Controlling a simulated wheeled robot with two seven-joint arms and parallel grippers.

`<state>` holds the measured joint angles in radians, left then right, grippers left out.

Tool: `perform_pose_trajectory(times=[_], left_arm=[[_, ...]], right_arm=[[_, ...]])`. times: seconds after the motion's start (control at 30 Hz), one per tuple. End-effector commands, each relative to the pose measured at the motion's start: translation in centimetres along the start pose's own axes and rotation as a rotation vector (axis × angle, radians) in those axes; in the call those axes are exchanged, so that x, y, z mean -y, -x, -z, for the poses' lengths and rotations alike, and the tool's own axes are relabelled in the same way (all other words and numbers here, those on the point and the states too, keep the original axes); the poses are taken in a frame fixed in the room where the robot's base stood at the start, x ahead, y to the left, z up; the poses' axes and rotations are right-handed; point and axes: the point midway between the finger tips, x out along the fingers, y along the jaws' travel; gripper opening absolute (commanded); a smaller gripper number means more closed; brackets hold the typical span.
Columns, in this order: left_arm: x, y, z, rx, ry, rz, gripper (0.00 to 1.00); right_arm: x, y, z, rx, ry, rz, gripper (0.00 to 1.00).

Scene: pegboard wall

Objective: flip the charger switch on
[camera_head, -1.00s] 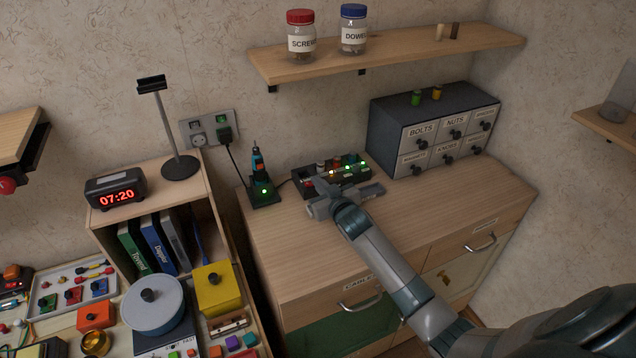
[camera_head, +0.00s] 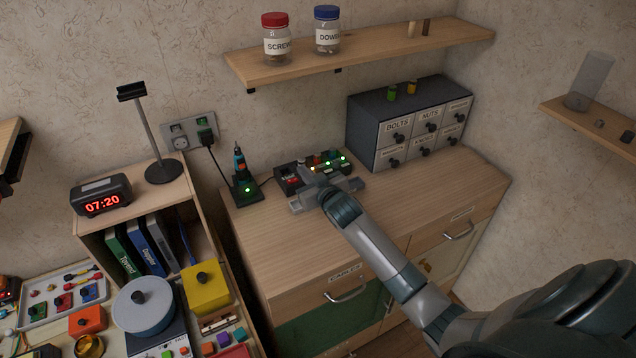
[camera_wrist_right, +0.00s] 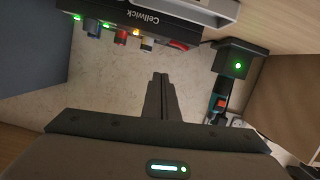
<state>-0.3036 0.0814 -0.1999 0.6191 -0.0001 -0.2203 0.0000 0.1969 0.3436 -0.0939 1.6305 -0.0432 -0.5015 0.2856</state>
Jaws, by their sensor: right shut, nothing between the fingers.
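The charger (camera_head: 283,181) is a dark box on the cabinet top against the wall, with several coloured cells and small lights, one orange and several green. In the right wrist view the charger (camera_wrist_right: 168,17) appears upside down with the name Cellwick. A red switch (camera_wrist_right: 180,45) shows at one end of its row of cells; I cannot tell its position. My right gripper (camera_wrist_right: 161,76) is shut and empty, its fingertips close to the charger but apart from the red switch in the picture. In the head view the gripper covers part of the charger's front. My left gripper is out of view.
A screwdriver dock (camera_head: 246,191) with a green light stands left of the charger. A plug and cable hang from the wall socket (camera_head: 190,136). A labelled drawer box (camera_head: 364,128) stands to the right, under the shelf (camera_head: 380,54). The front cabinet top is clear.

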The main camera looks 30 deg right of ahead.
Motion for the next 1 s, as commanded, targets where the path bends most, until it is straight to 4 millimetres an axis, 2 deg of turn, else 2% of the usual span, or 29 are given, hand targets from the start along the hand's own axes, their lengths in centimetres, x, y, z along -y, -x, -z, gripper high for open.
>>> perform_pose_trajectory(times=[0.3, 0.5, 0.7, 1.0], left_arm=[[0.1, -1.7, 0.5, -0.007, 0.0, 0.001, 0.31], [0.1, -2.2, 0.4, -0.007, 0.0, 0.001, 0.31], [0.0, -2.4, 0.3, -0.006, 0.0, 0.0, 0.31], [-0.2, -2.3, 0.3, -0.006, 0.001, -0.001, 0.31]], right_arm=[[-0.2, 4.7, -0.2, -0.003, 0.001, 0.0, 0.0], [-0.4, 6.8, -0.1, -0.002, 0.001, 0.0, 0.0], [-0.5, 7.6, 0.0, -0.002, 0.001, 0.0, 0.0], [-0.5, 7.7, 0.1, -0.002, 0.0, 0.0, 0.0]])
